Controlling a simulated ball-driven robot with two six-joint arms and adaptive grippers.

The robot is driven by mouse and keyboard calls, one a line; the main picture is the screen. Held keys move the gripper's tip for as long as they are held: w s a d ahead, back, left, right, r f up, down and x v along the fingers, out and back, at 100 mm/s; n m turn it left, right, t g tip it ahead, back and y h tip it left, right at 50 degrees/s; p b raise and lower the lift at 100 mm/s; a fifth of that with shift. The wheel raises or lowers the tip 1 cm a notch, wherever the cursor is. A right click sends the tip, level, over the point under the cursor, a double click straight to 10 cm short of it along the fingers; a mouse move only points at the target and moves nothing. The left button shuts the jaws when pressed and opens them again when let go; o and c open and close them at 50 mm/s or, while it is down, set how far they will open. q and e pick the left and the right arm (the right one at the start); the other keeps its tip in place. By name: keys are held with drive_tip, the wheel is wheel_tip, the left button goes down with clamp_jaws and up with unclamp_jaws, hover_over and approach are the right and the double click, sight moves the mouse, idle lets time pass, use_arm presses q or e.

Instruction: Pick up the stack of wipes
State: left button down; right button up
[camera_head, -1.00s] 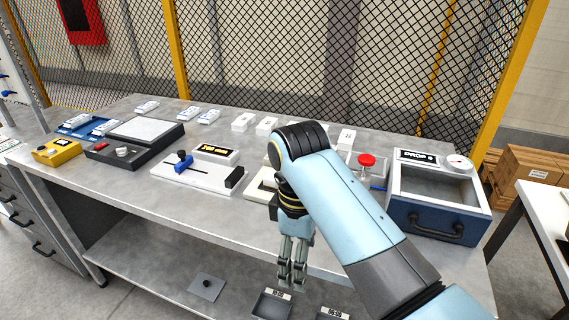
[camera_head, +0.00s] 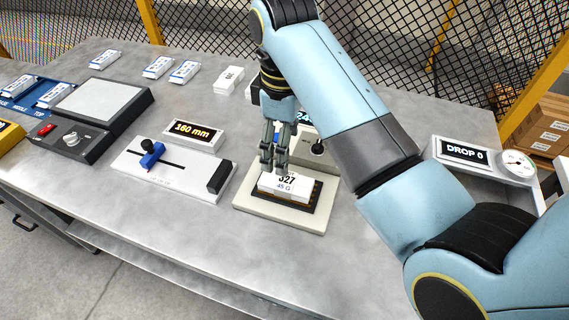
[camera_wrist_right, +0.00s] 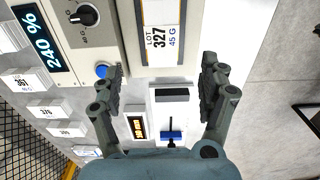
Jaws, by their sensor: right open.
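The stack of wipes is a white block (camera_head: 287,187) labelled 327, 45 G, seated on a dark pad on a cream base (camera_head: 262,218). It also shows at the top of the right wrist view (camera_wrist_right: 161,32), where its label reads LOT 327. My right gripper (camera_head: 276,160) hangs over the back of the stack with its fingers pointing down. In the right wrist view, the gripper (camera_wrist_right: 162,80) is open with its fingers wide apart and nothing between them. I cannot tell how high the fingertips are above the stack. My left gripper is out of view.
A slider fixture (camera_head: 172,165) with a blue knob and a 160 mm display (camera_head: 193,133) stands left of the base. A DROP 0 box (camera_head: 468,155) stands right. Other white packs (camera_head: 228,80) lie behind. The bench's front strip is clear.

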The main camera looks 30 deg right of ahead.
sight(286, 181)
drive_tip(key=f, duration=0.4)
drive_tip(key=shift+s+a, duration=0.1)
drive_tip(key=shift+s, duration=0.2)
drive_tip(key=shift+f, duration=0.3)
drive_tip(key=f+p, duration=0.1)
drive_tip(key=f, duration=0.3)
drive_tip(key=shift+d+f, duration=0.15)
drive_tip(key=shift+d, duration=0.05)
drive_tip(key=shift+f, duration=0.5)
drive_tip(key=c, duration=1.4)
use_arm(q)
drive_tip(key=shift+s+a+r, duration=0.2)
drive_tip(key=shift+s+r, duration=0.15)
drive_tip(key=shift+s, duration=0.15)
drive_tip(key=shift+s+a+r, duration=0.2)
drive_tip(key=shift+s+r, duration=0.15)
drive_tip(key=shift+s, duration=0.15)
